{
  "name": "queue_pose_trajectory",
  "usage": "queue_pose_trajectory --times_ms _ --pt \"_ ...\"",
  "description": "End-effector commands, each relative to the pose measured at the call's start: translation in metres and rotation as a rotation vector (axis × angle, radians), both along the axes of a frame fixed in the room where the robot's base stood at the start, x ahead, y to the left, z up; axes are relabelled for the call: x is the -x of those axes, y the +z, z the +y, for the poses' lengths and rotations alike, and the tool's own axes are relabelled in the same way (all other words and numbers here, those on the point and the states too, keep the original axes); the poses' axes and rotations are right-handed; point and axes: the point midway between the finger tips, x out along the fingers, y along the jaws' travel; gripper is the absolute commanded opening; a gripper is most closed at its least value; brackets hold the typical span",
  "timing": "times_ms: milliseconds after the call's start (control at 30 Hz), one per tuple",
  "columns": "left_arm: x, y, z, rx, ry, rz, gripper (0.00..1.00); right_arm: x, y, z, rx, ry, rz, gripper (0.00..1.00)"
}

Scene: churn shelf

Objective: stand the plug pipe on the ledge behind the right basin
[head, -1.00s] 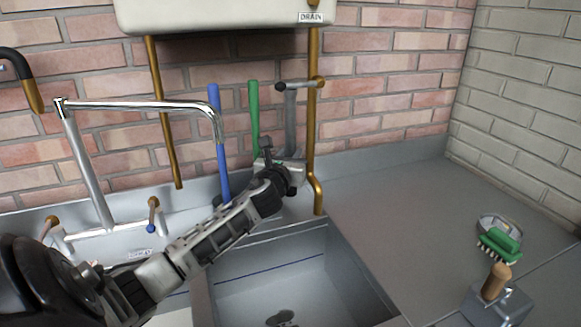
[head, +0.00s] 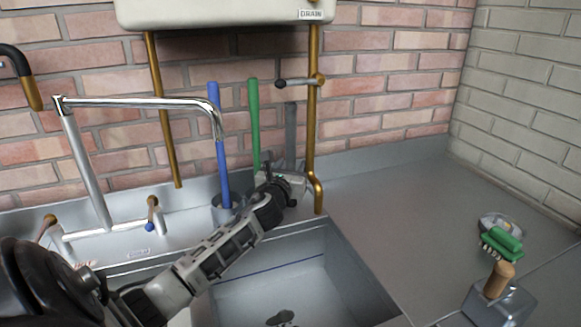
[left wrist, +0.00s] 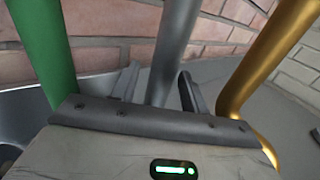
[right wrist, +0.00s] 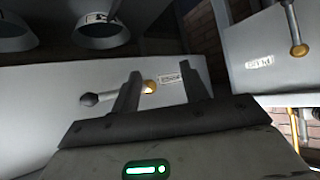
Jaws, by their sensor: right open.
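The plug pipe, which I take to be the grey upright pipe (head: 290,135), stands behind the right basin (head: 330,275), by the wall. The left gripper (head: 272,180) is over the ledge (head: 305,224) behind that basin, in front of the pipe's lower part, and hides its foot. In the left wrist view the pipe (left wrist: 173,50) rises upright between the two spread fingers (left wrist: 158,85), with a gap at the left finger. Whether its foot touches the ledge is hidden. The right gripper (right wrist: 160,88) is open and empty, seen only in its own wrist view.
A green pipe (head: 254,120) and a blue pipe (head: 222,150) stand left of the grey one. A brass pipe (head: 311,140) with a lever runs close on its right. A chrome tap (head: 150,102) arches at left. The right counter holds a green brush (head: 502,244).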

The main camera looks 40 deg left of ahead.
Motion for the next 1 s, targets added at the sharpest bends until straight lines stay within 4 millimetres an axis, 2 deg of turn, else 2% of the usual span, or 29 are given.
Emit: queue_pose_trajectory --times_ms 167,233,700,833,1000 --pt "0.000 0.005 0.000 0.000 0.000 -0.001 0.45 0.004 0.001 0.000 0.001 0.001 0.009 0.45" --pt "0.007 0.002 -0.003 -0.002 -0.002 0.002 0.45 0.004 -0.002 0.000 0.001 0.001 0.011 0.45" --pt "0.089 0.002 -0.045 0.000 -0.002 0.001 0.45 0.003 -0.004 0.002 -0.004 -0.006 0.013 0.45" --pt "0.102 0.003 -0.051 0.000 0.000 0.001 0.45 0.000 -0.002 0.002 -0.005 -0.007 0.007 0.45" --pt "0.108 0.004 -0.054 0.000 0.000 -0.001 0.45 -0.002 0.002 0.002 -0.006 -0.007 -0.003 0.45"
